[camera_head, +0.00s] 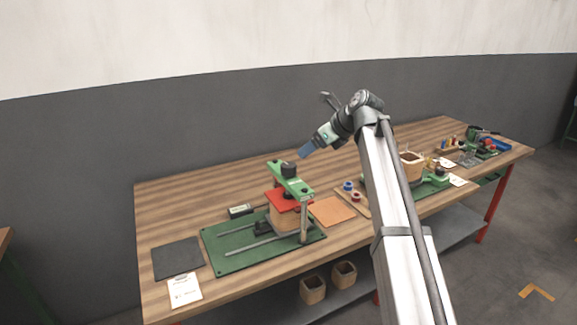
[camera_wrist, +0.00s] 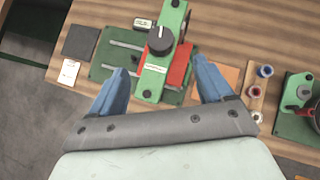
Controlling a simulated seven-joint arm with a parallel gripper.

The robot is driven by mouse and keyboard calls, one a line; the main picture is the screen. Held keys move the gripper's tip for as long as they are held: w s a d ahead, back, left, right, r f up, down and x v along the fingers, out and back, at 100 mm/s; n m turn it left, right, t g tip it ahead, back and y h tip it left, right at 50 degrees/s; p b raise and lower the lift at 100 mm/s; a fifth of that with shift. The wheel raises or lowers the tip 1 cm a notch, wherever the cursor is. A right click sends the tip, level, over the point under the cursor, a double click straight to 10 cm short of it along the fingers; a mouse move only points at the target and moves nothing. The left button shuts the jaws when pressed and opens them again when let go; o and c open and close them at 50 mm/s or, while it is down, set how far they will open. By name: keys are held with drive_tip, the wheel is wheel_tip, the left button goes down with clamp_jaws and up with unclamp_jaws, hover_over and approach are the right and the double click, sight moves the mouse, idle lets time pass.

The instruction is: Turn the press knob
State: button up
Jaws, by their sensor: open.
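The press (camera_head: 291,180) stands on a green baseplate (camera_head: 222,244) on the wooden table, with a green top bar and a red plate below it. Its black knob (camera_head: 289,168) sits on top of the bar; in the wrist view the round knob (camera_wrist: 160,40) shows a pale pointer mark. A wooden coil block (camera_head: 285,218) is under the red plate. My gripper (camera_head: 306,149) is above and to the right of the knob in the head view. In the wrist view its blue fingers (camera_wrist: 162,82) are spread wide and empty, with the press bar seen between them and the knob beyond the fingertips.
A dark mat (camera_head: 177,258) and a white card (camera_head: 185,290) lie left of the press. An orange square (camera_head: 331,210) and red and blue spools (camera_head: 349,187) lie to its right. A second green fixture (camera_wrist: 298,105) stands further right.

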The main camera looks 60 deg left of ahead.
sight(289, 164)
drive_tip(key=x, duration=1.3)
drive_tip(key=shift+a+f, duration=0.3)
drive_tip(key=c, duration=1)
